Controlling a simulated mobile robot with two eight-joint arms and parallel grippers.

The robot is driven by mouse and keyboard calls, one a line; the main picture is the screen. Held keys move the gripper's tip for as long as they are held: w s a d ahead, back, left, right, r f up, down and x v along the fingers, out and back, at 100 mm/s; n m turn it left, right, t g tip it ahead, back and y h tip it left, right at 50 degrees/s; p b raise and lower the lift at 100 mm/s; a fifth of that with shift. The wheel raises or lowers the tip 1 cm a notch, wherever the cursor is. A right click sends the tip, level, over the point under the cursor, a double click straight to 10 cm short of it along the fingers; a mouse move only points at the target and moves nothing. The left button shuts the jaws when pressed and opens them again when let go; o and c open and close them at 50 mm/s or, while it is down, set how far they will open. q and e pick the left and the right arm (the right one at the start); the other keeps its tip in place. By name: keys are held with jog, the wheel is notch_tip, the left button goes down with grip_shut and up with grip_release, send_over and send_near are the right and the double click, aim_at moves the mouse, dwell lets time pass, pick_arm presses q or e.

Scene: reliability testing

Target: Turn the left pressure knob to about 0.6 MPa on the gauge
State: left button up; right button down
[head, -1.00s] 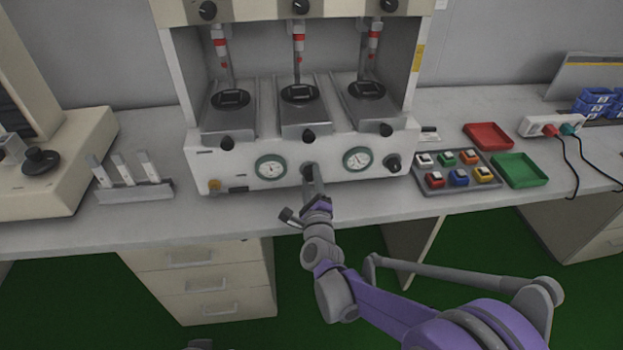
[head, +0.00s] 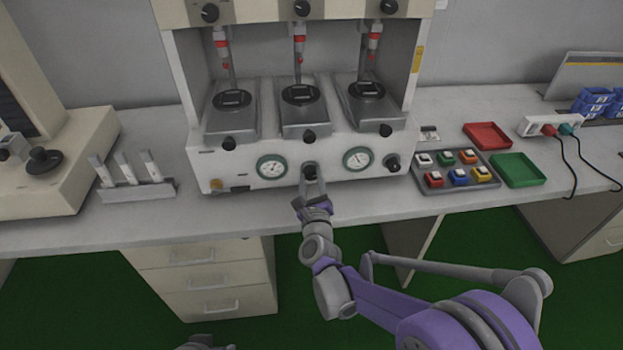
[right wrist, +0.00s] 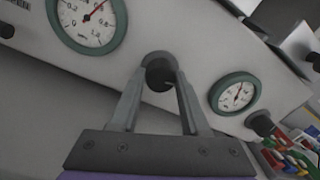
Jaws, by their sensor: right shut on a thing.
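The left pressure knob (head: 310,170) is a dark round knob on the white front panel, between two round gauges. My right gripper (head: 312,178) reaches it from the front. In the right wrist view its two fingers (right wrist: 160,85) stand on either side of the dark knob (right wrist: 160,72), shut on it. The left gauge (head: 271,167) has a green rim and white face. It also shows in the right wrist view (right wrist: 88,22), cut by the top edge, with a red needle pointing up and right; its exact reading is unclear.
The right gauge (head: 358,159) and right knob (head: 392,163) are on the same panel. A tray of coloured buttons (head: 458,172), a green tray (head: 519,170) and a red tray (head: 488,135) lie to the right. A rack (head: 137,191) stands left. The front counter strip is clear.

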dwell(0.3)
jog(key=shift+c, duration=1.9)
grip_release()
jog(key=shift+s, duration=0.1)
jog(key=s, duration=1)
jog(key=shift+s+d, duration=0.2)
jog(key=shift+s, duration=0.1)
jog(key=shift+f, duration=0.1)
